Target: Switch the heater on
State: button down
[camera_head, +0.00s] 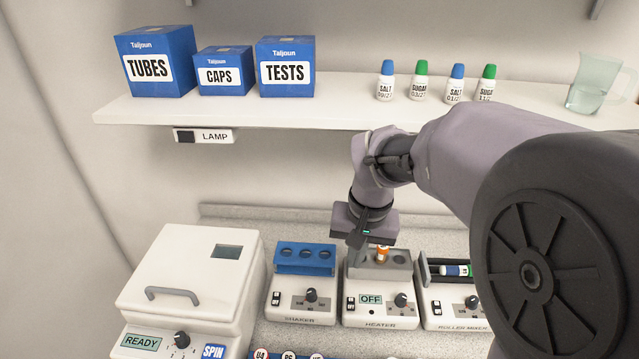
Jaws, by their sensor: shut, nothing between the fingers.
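The heater (378,322) is a white box on the counter with a grey block on top. Its display (370,300) reads OFF. A small black-and-white switch (351,304) is left of the display, and a black knob (401,300) is to the right. An orange-topped tube (382,254) stands in the grey block. My gripper (356,262) points down at the heater's back left, left of the tube. It is shut and empty. Its tips are small here, and I cannot tell whether they touch the block.
The shaker (300,313) with a blue rack is close left of the heater; the roller mixer (455,318) is close right. A white spin machine (185,275) stands further left. A shelf (300,112) with boxes and bottles hangs above. My arm hides the right side.

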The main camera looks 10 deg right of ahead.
jog(key=g+p, duration=0.1)
jog(key=p, duration=0.1)
send_over(348, 299)
notch_tip(348, 299, down, 4)
jog(key=shift+w+f+n+g+h, duration=0.25)
jog(key=shift+f+n+g+h, duration=0.05)
jog(key=shift+f, duration=0.05)
jog(key=shift+f, duration=0.1)
notch_tip(348, 299, down, 14)
jog(key=b, duration=0.3)
jog(key=shift+f+b, duration=0.15)
jog(key=shift+b, duration=0.25)
jog(key=shift+s, duration=0.2)
